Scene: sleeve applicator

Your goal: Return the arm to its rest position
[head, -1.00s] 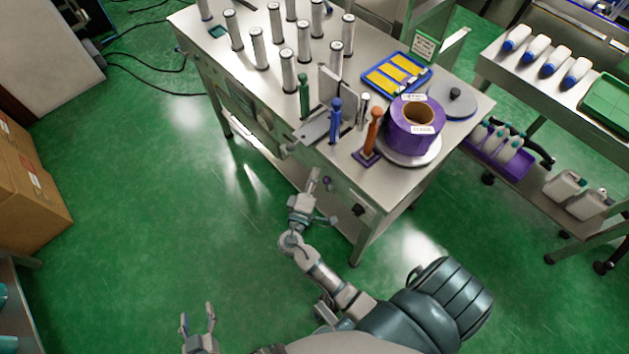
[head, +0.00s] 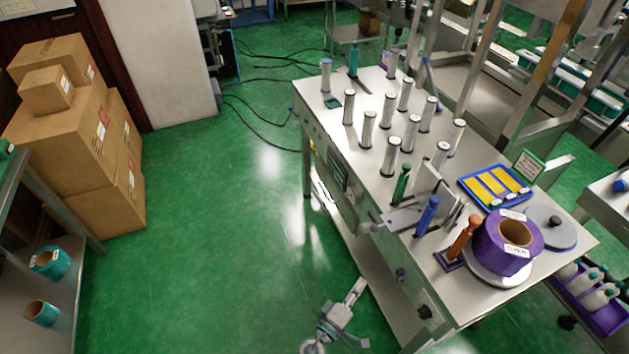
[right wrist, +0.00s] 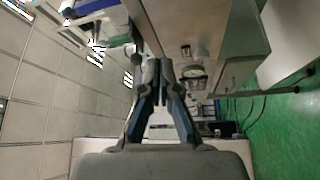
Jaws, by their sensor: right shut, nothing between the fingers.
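My right gripper (head: 357,285) shows at the bottom of the head view, over the green floor in front of the steel table (head: 455,292). It is clear of the table top and points up the picture. In the right wrist view my right gripper (right wrist: 160,66) has its dark fingers together, with nothing between them. The table's front panel with a round gauge (right wrist: 194,72) lies beyond the fingertips there. My left gripper is out of the picture.
White cylinders (head: 391,157), a purple label roll (head: 494,258), coloured tools (head: 426,216) and a blue tray (head: 465,188) stand on the table. Cardboard boxes (head: 75,150) and a shelf (head: 75,290) are on the left. Green floor (head: 215,275) between is open.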

